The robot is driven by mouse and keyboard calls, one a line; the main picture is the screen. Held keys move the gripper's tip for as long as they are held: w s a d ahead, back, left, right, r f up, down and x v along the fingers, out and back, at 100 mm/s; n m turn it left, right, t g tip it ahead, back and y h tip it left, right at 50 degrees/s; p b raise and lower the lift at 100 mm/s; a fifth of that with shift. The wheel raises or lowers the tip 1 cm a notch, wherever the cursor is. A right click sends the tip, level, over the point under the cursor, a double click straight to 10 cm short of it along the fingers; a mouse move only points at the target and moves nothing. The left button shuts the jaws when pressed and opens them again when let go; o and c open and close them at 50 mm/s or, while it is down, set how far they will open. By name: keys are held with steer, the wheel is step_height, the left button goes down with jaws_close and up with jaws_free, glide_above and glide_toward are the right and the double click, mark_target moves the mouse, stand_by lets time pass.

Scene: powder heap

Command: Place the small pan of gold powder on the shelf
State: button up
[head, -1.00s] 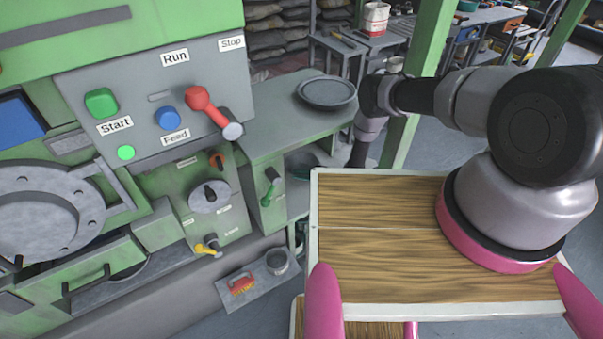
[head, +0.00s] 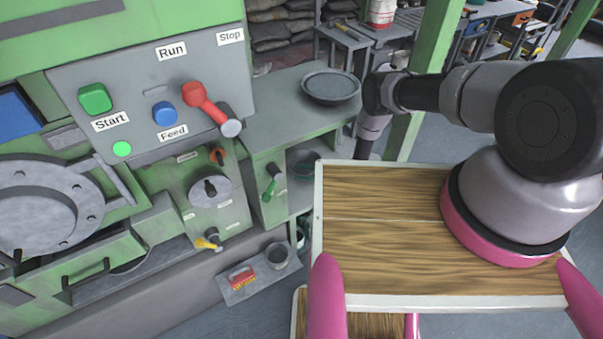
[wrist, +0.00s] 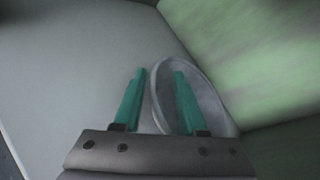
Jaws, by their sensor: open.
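In the wrist view a grey pan (wrist: 205,105) stands in a corner between a pale grey surface and a green wall. My gripper (wrist: 160,75) is open, its two teal fingers apart. One finger is over the inside of the pan and the other is outside its rim. I see no gold powder in it. In the head view a teal and dark shape (head: 304,168) shows in the open shelf compartment (head: 299,198) of the green cabinet. It is too small and shaded to tell whether it is the pan or my fingers.
A wide grey dish (head: 331,86) sits on the cabinet top (head: 280,115). The green machine (head: 150,100) stands at left. A low ledge holds a grey cup (head: 278,255) and a red brush (head: 242,278). A wooden-topped tray (head: 390,235) is in front of me.

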steer(key=v, duration=1.1)
steer(key=shift+s+d+r, duration=0.1)
steer(key=shift+d, duration=0.25)
